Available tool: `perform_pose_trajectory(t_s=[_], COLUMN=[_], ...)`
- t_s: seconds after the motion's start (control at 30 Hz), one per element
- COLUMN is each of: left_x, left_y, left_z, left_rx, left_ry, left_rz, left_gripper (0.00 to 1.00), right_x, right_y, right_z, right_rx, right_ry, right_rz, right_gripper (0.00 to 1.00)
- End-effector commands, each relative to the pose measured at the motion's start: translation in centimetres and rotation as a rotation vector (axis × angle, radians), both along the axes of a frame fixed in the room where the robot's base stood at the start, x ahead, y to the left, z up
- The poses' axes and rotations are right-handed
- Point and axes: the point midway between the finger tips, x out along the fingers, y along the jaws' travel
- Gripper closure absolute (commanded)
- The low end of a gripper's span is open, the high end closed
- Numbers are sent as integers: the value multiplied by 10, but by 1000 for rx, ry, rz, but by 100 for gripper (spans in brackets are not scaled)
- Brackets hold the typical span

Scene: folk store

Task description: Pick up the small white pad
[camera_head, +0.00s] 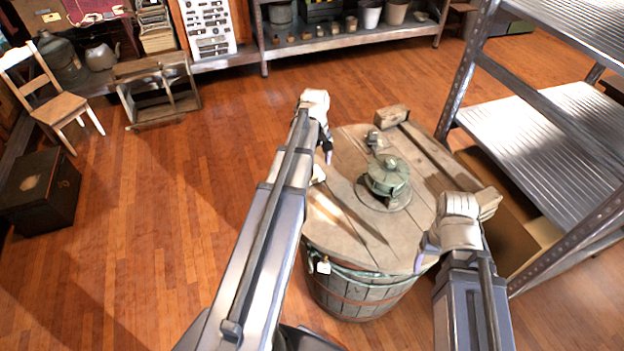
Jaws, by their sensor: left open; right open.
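A small pale, cream-white piece (318,174) lies on the round wooden barrel top (350,236), near its left edge. It looks like the white pad, but my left arm partly covers it. My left gripper (327,152) is over the left rim of the barrel top, just above and beyond the pale piece in the picture. It is open, with dark fingers pointing down. My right gripper (428,250) is open at the right front rim of the barrel top, apart from the pale piece. Its fingers are hard to make out.
A green metal object (388,178) stands mid barrel top. Behind it are a small metal piece (374,140) and a wooden block (391,116). A white tag (323,266) hangs on the barrel's side. A metal shelf (560,140) stands close right.

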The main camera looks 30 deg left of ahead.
Motion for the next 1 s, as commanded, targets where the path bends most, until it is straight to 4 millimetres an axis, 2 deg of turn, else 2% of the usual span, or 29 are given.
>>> perform_pose_trajectory(t_s=[0.27,0.63,0.93,1.0], left_x=[1,4,4,4], left_y=[2,9,9,9], left_z=[-10,-51,-51,-51], left_rx=[0,0,0,0], left_ry=[0,0,0,0], left_rz=[0,-1,-1,-1], left_gripper=[0,0,0,8], right_x=[0,0,0,0], right_y=[0,0,0,0], right_z=[-10,-51,-51,-51], right_rx=[0,0,0,0], right_ry=[0,0,0,0], right_rz=[0,0,0,0], right_gripper=[26,26,26,26])
